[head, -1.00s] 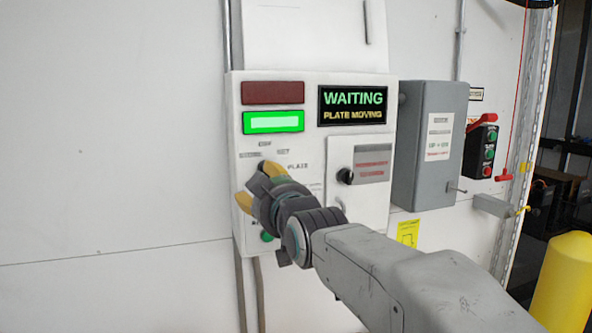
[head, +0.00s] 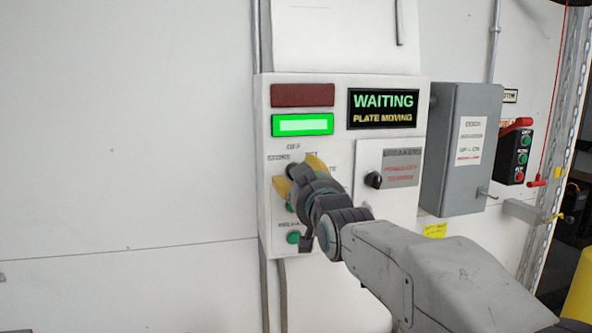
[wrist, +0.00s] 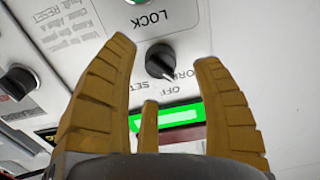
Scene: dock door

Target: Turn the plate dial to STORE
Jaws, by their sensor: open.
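The plate dial (wrist: 160,61) is a black knob on the white panel, upside down in the wrist view. The display (head: 382,108) reads WAITING, PLATE MOVING.
A green lamp (head: 302,125) is lit under a dark red one (head: 302,95). A breaker knob (head: 373,180) sits right of my gripper. A grey box (head: 460,150) juts out farther right. A green button (head: 293,238) lies below. The wall at left is clear.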

